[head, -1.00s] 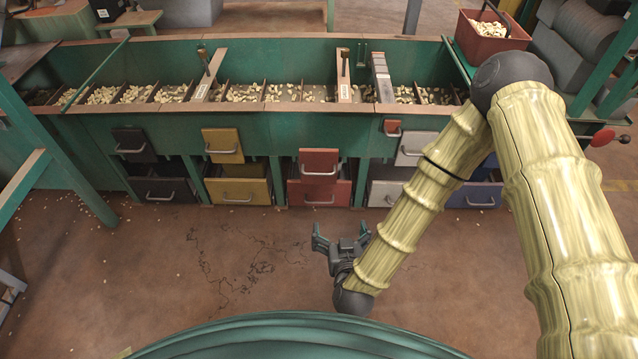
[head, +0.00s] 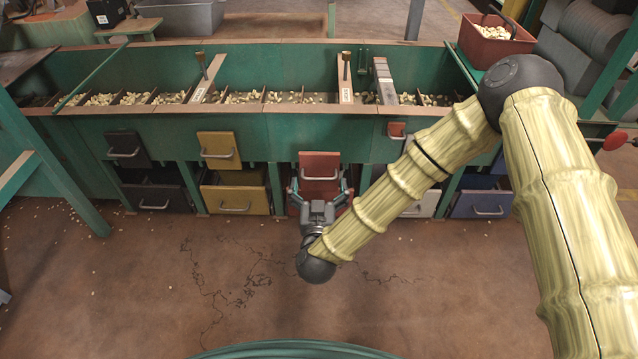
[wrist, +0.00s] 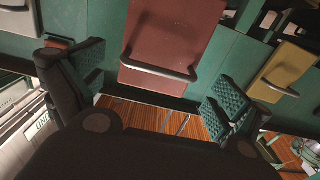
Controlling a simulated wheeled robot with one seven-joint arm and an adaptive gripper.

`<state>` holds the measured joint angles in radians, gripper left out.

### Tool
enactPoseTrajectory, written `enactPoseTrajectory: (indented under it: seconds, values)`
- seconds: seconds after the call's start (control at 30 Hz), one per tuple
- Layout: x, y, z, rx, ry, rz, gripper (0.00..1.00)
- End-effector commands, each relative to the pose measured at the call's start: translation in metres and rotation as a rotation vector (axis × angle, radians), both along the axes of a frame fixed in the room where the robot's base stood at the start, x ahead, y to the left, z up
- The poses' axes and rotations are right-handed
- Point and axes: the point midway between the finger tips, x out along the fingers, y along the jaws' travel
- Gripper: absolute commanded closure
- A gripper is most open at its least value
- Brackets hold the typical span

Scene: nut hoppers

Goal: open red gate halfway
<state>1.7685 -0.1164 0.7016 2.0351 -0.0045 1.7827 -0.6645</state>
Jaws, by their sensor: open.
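The red gate (head: 320,166) is a flat panel with a grey bar handle, on the front of the green hopper bench. It shows large in the wrist view (wrist: 173,35), with its handle (wrist: 158,68) across its lower part. My gripper (head: 320,190) is in front of the gate, its two fingers spread to either side. In the wrist view my gripper (wrist: 155,95) is open and empty, with teal pads left and right of the handle and apart from it. The red drawer below the gate is mostly hidden behind my gripper in the head view.
A yellow gate (head: 218,147) and a black gate (head: 128,148) are to the left. Open drawers, such as the yellow drawer (head: 236,197) and blue drawer (head: 482,205), stand below. The green hopper (head: 270,133) holds nuts above.

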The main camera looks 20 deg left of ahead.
Motion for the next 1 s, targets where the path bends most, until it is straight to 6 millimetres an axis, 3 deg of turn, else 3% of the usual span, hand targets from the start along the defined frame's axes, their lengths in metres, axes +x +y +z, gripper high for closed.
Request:
enactPoseTrajectory:
  seconds: [0.23, 0.6, 0.97, 1.0]
  values:
    - [0.022, 0.006, -0.001, 0.002, 0.001, 0.0, 0.0]
    - [0.026, 0.008, 0.0, 0.001, 0.001, 0.001, 0.0]
    - [0.026, 0.008, 0.0, 0.001, 0.0, 0.0, 0.64]
    - [0.026, 0.008, 0.0, 0.001, 0.0, 0.0, 0.65]
